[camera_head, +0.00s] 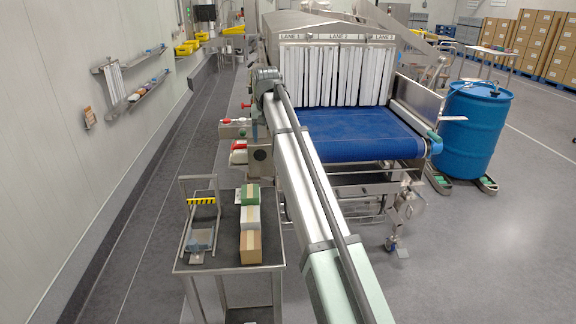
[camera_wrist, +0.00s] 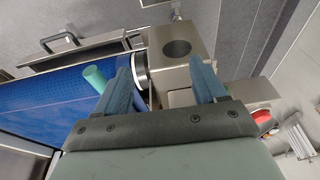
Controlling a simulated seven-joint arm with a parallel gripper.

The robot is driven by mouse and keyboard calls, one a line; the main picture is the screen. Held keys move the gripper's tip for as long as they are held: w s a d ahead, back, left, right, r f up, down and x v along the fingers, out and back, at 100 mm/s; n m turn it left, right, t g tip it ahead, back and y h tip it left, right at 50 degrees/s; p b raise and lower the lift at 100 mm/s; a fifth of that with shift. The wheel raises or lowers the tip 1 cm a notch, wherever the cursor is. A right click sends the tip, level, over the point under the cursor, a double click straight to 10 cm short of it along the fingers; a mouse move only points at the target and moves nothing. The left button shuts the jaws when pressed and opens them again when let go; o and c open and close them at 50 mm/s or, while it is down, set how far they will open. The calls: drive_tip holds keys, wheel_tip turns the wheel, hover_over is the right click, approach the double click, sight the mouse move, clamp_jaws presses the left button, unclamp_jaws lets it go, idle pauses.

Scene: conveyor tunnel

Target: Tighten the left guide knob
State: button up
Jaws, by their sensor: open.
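My gripper (camera_wrist: 160,64) shows in the wrist view, its two blue-grey fingers spread apart with nothing held between them. A steel block (camera_wrist: 202,62) with a round dark hole lies beyond and between the fingertips. A teal-green cylinder (camera_wrist: 95,77), likely the left guide knob, lies over the blue belt's edge, just left of the left finger and outside the gap. I cannot tell if they touch. In the head view my arm hides this knob and my gripper. A similar green piece (camera_head: 433,136) sits at the belt's right edge.
The blue belt (camera_head: 360,130) runs out of a tunnel with white strip curtains (camera_head: 335,75). A red button (camera_head: 226,121) sits on the machine's left side. A cart (camera_head: 222,262) with boxes stands in front, and a blue drum (camera_head: 475,130) at right.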

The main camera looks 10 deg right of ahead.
drive_tip(key=s+d+f+m+g, duration=0.1)
drive_tip(key=s+d+f, duration=0.3)
drive_tip(key=f, duration=0.5)
drive_tip(key=shift+s+d+f+m+g+h, duration=0.15)
drive_tip(key=shift+s+d+m+g+h, duration=0.2)
drive_tip(key=shift+d, duration=0.9)
drive_tip(key=w+a+r+n+t+y, duration=0.1)
drive_tip(key=w+a+r, duration=0.15)
drive_tip(key=r, duration=0.45)
drive_tip(key=w+a+r+t+y, duration=0.1)
drive_tip(key=w+a+r, duration=0.1)
drive_tip(key=w+r, duration=0.35)
drive_tip(key=w+a+r+n+t+y, duration=0.1)
drive_tip(key=w+a+r, duration=0.15)
drive_tip(key=r, duration=0.65)
drive_tip(key=w+a+r+n+h, duration=0.1)
drive_tip(key=w+a+n+h, duration=0.1)
drive_tip(key=w, duration=0.9)
drive_tip(key=shift+t, duration=0.35)
drive_tip(key=x, duration=1.3)
drive_tip(key=shift+w+a+f, duration=0.15)
drive_tip(key=shift+a, duration=0.1)
drive_tip(key=c, duration=1.1)
drive_tip(key=shift+o, duration=0.2)
